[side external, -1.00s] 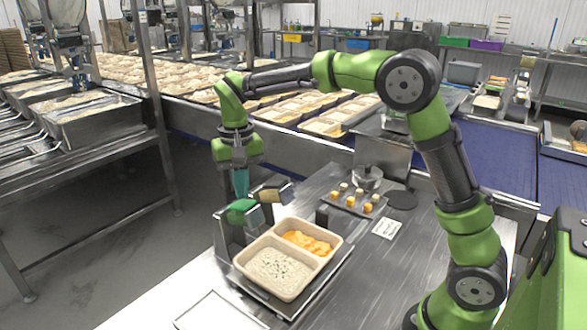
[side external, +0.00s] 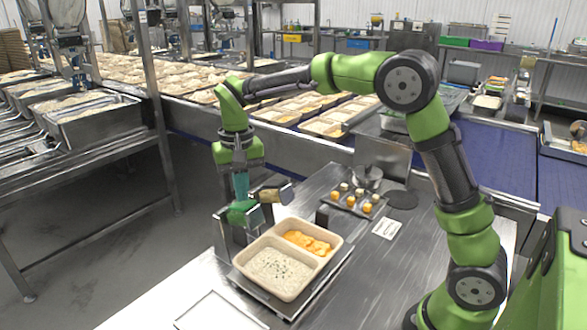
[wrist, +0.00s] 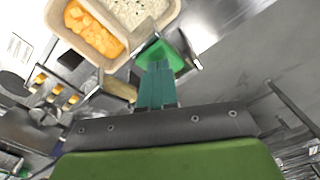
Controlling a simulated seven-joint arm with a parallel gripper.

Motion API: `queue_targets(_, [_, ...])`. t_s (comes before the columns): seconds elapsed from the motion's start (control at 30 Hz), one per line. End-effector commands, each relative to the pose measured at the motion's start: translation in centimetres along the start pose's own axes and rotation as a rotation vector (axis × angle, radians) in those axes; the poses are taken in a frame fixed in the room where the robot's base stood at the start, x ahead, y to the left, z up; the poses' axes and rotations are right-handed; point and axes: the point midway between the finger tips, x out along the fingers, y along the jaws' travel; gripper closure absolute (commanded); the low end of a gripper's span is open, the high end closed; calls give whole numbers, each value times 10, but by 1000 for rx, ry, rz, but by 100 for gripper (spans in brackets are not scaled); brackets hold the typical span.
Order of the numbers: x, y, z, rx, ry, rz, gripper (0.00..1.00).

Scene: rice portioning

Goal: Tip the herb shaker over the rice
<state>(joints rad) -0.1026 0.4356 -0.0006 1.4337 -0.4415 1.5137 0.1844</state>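The green-topped item (side external: 238,213), which looks like the herb shaker, sits in a metal holder at the left of the tray; it also shows in the wrist view (wrist: 178,52). My gripper (side external: 241,197) points down with its teal fingers at the green top, overlapping it in both views. In the wrist view its fingers (wrist: 158,70) line up one behind the other, so the gap and any grip are hidden. The rice (side external: 273,270), with dark green specks on it, fills the larger compartment of the beige tray (side external: 284,297). Orange food (side external: 307,243) fills the smaller one.
A tan block-like item (side external: 270,196) sits in a metal holder close to the right of my fingers. A small tray of several cubes (side external: 337,203), a white label card (side external: 387,228) and a dark disc (side external: 401,199) lie behind. The steel table (side external: 385,275) is clear at right.

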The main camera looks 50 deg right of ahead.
Motion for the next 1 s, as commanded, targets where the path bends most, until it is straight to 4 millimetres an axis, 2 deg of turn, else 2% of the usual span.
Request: queue_targets(1.0, [29, 4, 8, 0, 0, 0, 100])
